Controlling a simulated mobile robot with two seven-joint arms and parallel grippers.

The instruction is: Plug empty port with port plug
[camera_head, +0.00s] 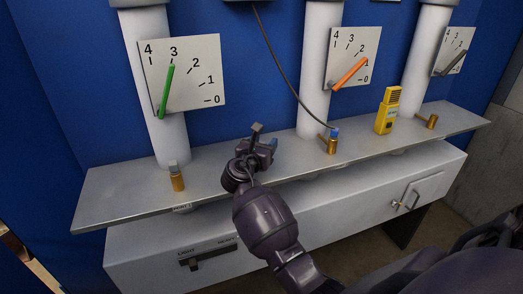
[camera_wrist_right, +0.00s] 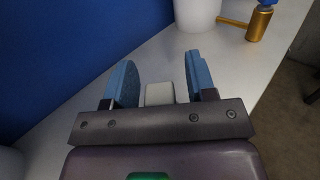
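Three brass ports stand on the grey shelf: the left port (camera_head: 177,182) has a grey top, the middle port (camera_head: 332,146) has a blue top with a dark cable running to it, and the right port (camera_head: 432,122) shows no clear plug. The middle port also shows in the right wrist view (camera_wrist_right: 259,24). My right gripper (camera_head: 260,143) is over the shelf between the left and middle ports. Its blue-padded fingers (camera_wrist_right: 160,84) are apart. A small pale block (camera_wrist_right: 160,93) shows between them, touching neither; I cannot tell what it is. My left gripper is out of view.
The shelf (camera_head: 120,190) runs along a blue wall. White columns (camera_head: 316,80) with gauge plates (camera_head: 195,75) rise behind the ports. A yellow device (camera_head: 387,112) stands between the middle and right ports. A grey cabinet (camera_head: 340,205) is below.

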